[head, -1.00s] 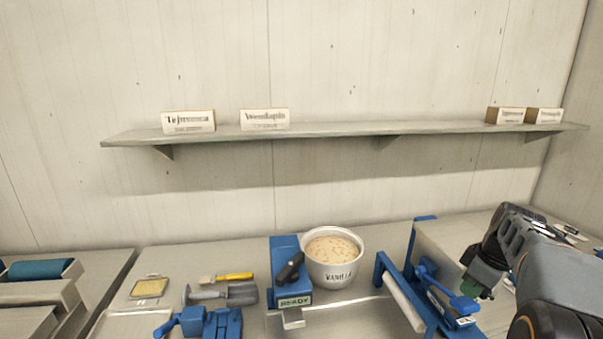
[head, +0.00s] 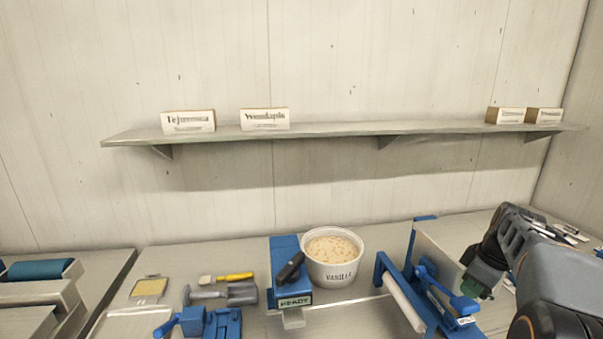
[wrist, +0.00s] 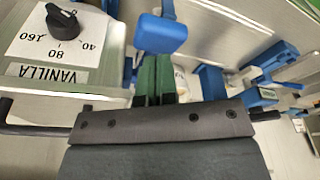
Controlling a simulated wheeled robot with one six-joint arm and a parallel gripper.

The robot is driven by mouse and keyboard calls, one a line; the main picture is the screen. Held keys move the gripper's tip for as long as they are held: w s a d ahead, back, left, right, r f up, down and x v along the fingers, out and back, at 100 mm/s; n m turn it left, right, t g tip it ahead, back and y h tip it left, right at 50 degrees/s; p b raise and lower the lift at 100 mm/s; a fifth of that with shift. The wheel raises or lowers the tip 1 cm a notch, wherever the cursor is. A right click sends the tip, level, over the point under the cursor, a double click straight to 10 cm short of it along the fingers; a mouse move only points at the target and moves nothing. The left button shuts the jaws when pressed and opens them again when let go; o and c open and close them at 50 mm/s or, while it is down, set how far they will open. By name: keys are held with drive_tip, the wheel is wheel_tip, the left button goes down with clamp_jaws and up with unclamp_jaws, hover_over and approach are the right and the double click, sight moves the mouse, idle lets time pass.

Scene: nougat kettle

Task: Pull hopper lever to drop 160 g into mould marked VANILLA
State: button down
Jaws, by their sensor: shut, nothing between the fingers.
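A white tub marked VANILLA (head: 332,272) with pale speckled mix stands mid-bench. In the wrist view, a white panel (wrist: 28,52) reads 40, 80, 160 and VANILLA. Its black knob (wrist: 62,22) has a setting I cannot tell. A blue lever with a broad pad (wrist: 160,35) is just beyond my gripper (wrist: 157,75). My green fingers are together and empty; I cannot tell if they touch the pad. In the head view, my gripper (head: 480,284) is at the right, beside a blue pad-ended lever (head: 464,305) on a blue frame.
A blue stand with a READY sign (head: 295,302) and black handle (head: 290,267) is left of the tub. Hand tools (head: 222,294), a blue clamp-like device (head: 205,322) and a yellow block (head: 149,288) lie further left. A shelf (head: 350,131) with name cards is above.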

sight(469, 303)
drive_tip(key=shift+f, duration=0.15)
drive_tip(key=shift+f+b, duration=2.5)
drive_tip(key=shift+f, duration=0.75)
drive_tip(key=shift+r, duration=0.15)
wheel_tip(469, 303, up, 10)
drive_tip(key=p, duration=0.7)
drive_tip(key=shift+p, duration=0.4)
